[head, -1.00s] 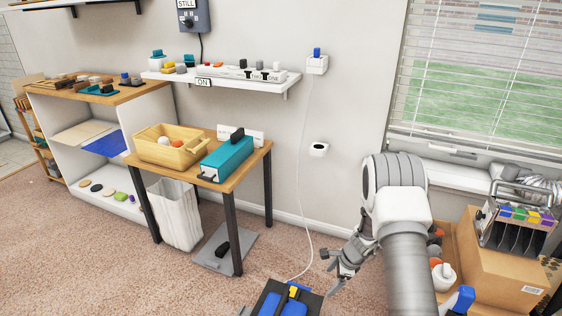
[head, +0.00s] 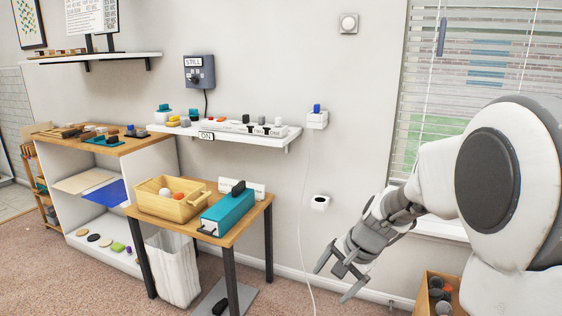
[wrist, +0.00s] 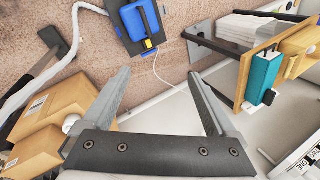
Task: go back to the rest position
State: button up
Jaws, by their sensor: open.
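My gripper (head: 343,273) is open and empty in the head view. It hangs in free air in front of the wall, to the right of the small wooden table (head: 249,219). In the wrist view my gripper (wrist: 160,88) shows two spread fingers with nothing between them. My arm comes in from the right side of the head view and hides part of the window.
The table bears a teal box (head: 228,210) and a wooden basket (head: 170,206). A shelf with a power strip (head: 243,129) is on the wall. A white cord hangs close to my gripper. A cardboard box (head: 423,299) stands at lower right.

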jog(key=s+d+r+n+t+h, duration=0.15)
jog(key=s+r+n, duration=0.4)
jog(key=s, duration=0.55)
jog(key=s+d+r+n+t+h, duration=0.15)
jog(key=s+r+n, duration=0.25)
jog(key=s+r, duration=0.55)
notch_tip(320, 180, up, 19)
jog(key=s+p, duration=0.2)
jog(key=p, duration=1.9)
jog(key=shift+s+a+f+g+p, duration=0.15)
jog(key=shift+a+g+p, duration=0.15)
jog(key=shift+p, duration=0.1)
jog(key=c, duration=0.6)
jog(key=shift+s, duration=0.2)
jog(key=shift+c, duration=0.4)
